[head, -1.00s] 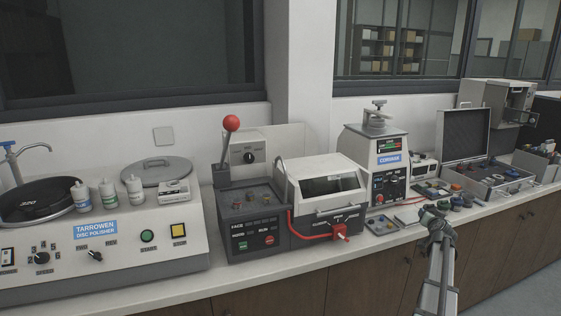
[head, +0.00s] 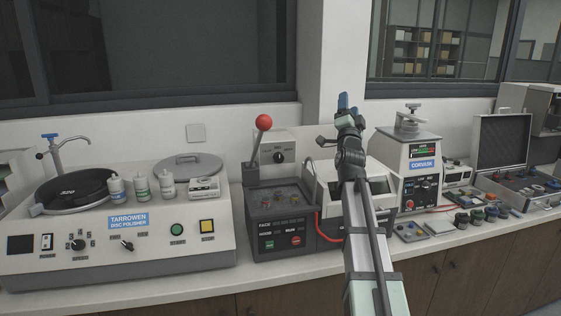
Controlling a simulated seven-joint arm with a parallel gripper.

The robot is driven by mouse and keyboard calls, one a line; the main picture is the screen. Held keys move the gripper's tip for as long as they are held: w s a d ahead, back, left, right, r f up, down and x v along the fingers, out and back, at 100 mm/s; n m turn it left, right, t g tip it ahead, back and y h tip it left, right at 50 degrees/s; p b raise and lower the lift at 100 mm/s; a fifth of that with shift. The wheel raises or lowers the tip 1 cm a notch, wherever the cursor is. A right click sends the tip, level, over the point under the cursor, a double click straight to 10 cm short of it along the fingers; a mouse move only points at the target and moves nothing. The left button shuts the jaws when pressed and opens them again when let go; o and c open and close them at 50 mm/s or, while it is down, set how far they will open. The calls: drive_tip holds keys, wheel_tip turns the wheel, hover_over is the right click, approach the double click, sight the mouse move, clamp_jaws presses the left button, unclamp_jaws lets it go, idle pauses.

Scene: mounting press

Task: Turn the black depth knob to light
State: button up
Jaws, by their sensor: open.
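A black knob (head: 279,157) sits on the upright pale panel behind the dark machine with the red-balled lever. Its small labels are too small to read, so I cannot tell its setting or whether it is the depth knob. My gripper (head: 345,105) is raised with its fingers pointing up, right of this knob in the picture and apart from it. It is open and empty. My arm covers part of the white windowed machine (head: 318,190) and its front.
The lever's red ball (head: 263,122) stands just left of the knob. Other black knobs are on the disc polisher (head: 127,245) at left and the mounting press (head: 425,185) at right. Small jars (head: 477,217) and a small tray (head: 411,232) lie on the bench at right.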

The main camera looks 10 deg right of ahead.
drive_tip(key=w+a+f+y, duration=0.1)
drive_tip(key=a+f+y, duration=0.15)
drive_tip(key=a, duration=0.35)
drive_tip(key=w+a+f+y, duration=0.1)
drive_tip(key=a+f+y, duration=0.15)
drive_tip(key=a, duration=0.35)
drive_tip(key=m+g+y, duration=0.5)
drive_tip(key=m, duration=0.2)
approach(280, 159)
drive_tip(key=w, duration=0.9)
drive_tip(key=shift+w+a, duration=0.1)
drive_tip(key=shift+w, duration=0.1)
drive_tip(key=shift+c, duration=0.3)
drive_tip(key=c, duration=1)
